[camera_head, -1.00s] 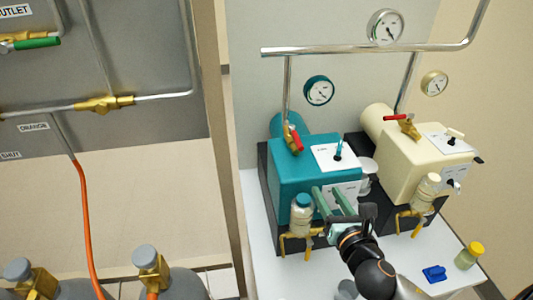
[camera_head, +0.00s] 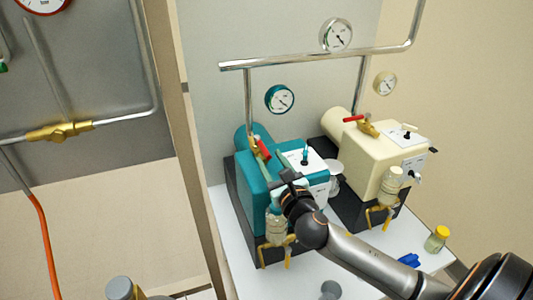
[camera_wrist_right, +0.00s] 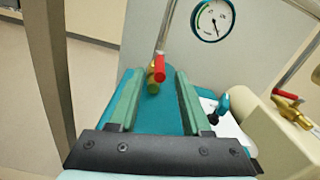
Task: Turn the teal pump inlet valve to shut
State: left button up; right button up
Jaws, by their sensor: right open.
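The teal pump (camera_head: 256,184) stands on the white bench with a pipe rising from its inlet. Its inlet valve has a brass body (camera_head: 254,147) and a red handle (camera_head: 263,149), which lies roughly along the pipe line. In the right wrist view the red handle (camera_wrist_right: 160,68) shows between the fingertips, with brass behind it. My right gripper (camera_wrist_right: 158,73) is open, its two green fingers reaching over the pump's top toward the valve. No grip on the handle shows; contact cannot be told. My left gripper is not in view.
A cream pump (camera_head: 372,155) with a red-handled valve (camera_head: 354,119) set crosswise stands to the right. A teal gauge (camera_head: 280,99) hangs above the teal pump. A black-and-teal knob (camera_head: 305,157) stands near my wrist. A yellow-capped jar (camera_head: 437,239) is at the bench's right.

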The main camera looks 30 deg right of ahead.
aim_at(267, 151)
jog(key=shift+x, duration=1.7)
jog(key=shift+c, duration=0.3)
grip_shut()
